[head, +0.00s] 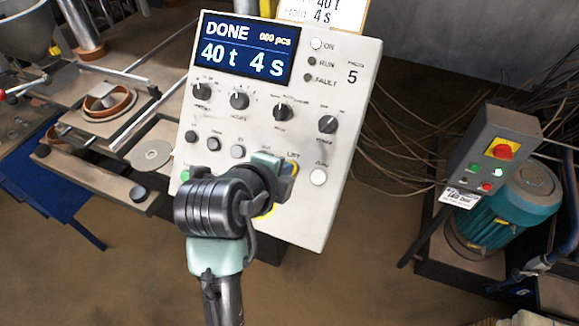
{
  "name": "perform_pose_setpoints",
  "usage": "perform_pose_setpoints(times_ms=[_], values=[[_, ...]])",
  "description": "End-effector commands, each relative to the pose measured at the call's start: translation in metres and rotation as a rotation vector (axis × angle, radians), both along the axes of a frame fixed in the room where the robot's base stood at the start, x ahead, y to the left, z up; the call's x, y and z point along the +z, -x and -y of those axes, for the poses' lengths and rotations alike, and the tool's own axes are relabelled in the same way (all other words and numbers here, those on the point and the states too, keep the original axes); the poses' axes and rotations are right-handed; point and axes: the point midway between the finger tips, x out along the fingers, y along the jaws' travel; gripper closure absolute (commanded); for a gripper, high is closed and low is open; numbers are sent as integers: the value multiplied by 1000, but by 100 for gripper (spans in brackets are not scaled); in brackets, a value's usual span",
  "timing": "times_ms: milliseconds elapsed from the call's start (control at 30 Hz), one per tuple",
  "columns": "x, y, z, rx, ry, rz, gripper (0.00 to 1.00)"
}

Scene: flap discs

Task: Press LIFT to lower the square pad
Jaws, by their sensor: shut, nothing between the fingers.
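The pale control panel (325,220) stands upright at the centre, slightly tilted in the picture. Its screen (243,50) reads DONE, 40 t, 4 s. A LIFT label (294,155) shows just above my gripper (287,170). My gripper is shut and empty, in front of the panel's lower middle. A square plate (72,118) at the upper left carries an orange-rimmed round dish; I cannot tell if this is the pad.
Dark knobs (239,101) and small round buttons (238,152) sit around my gripper on the panel. A white button (318,177) is to its right. A control box with a red button (502,152) and a teal motor (515,205) stand at right. Cables hang behind.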

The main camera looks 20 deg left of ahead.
Motion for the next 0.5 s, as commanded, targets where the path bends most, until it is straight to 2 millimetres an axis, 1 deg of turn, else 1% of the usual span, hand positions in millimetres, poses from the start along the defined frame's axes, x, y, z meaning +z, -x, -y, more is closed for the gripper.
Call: perform_pose_setpoints(times_ms=[500], values=[[-4, -4, 0, 0, 0, 0, 100]])
